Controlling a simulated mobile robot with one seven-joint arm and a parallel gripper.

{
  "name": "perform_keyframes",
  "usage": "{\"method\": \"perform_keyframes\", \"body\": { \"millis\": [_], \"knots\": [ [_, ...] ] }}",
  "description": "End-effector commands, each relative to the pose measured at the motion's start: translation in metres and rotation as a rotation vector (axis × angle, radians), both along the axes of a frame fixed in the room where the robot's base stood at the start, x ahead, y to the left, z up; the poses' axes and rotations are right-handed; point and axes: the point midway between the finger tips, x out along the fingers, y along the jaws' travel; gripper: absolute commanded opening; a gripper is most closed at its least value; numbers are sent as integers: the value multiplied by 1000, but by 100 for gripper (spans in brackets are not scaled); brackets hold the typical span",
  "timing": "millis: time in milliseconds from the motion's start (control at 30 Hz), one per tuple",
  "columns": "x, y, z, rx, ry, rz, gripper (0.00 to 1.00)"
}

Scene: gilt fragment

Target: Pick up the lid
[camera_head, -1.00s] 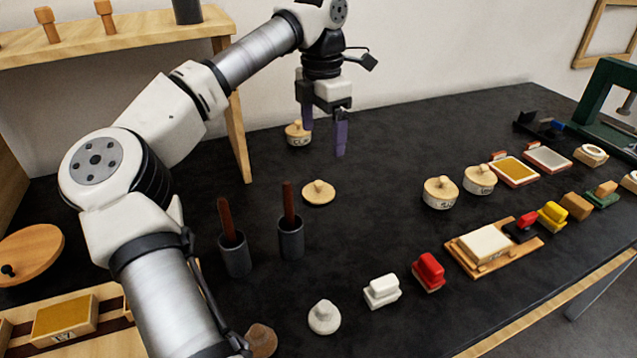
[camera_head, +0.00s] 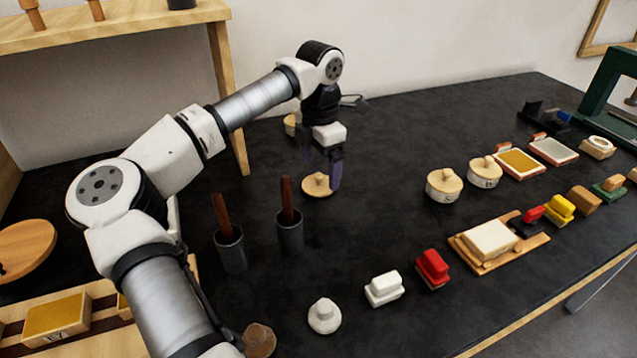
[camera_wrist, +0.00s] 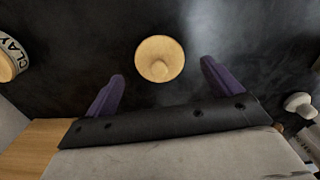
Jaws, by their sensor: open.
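The lid (camera_head: 317,186) is a round, pale wooden disc with a knob, lying on the dark tabletop. In the wrist view the lid (camera_wrist: 160,59) shows whole, ahead of the fingertips and roughly midway between them. My gripper (camera_head: 322,172) points down close over the lid in the head view, its purple fingers hiding part of it. In the wrist view my gripper (camera_wrist: 163,75) is open, with nothing between its two fingers. The exact height of the fingertips above the lid is hard to tell.
Two dark cups with brown sticks (camera_head: 230,248) (camera_head: 290,230) stand in front of the lid. A pot marked CLAY (camera_wrist: 8,58) is partly hidden behind my gripper in the head view. The table between lid and pots is clear.

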Motion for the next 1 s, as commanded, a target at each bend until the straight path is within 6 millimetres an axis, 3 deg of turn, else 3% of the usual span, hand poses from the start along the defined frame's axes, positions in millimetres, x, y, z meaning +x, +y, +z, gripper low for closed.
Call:
{"method": "perform_keyframes", "body": {
  "millis": [200,500,867,1000],
  "knots": [
    [0,1,-29,-1,2,0,90],
    [0,1,-34,0,0,0,89],
    [0,1,-34,0,0,0,42],
    [0,1,-34,0,0,0,42]
  ]
}}
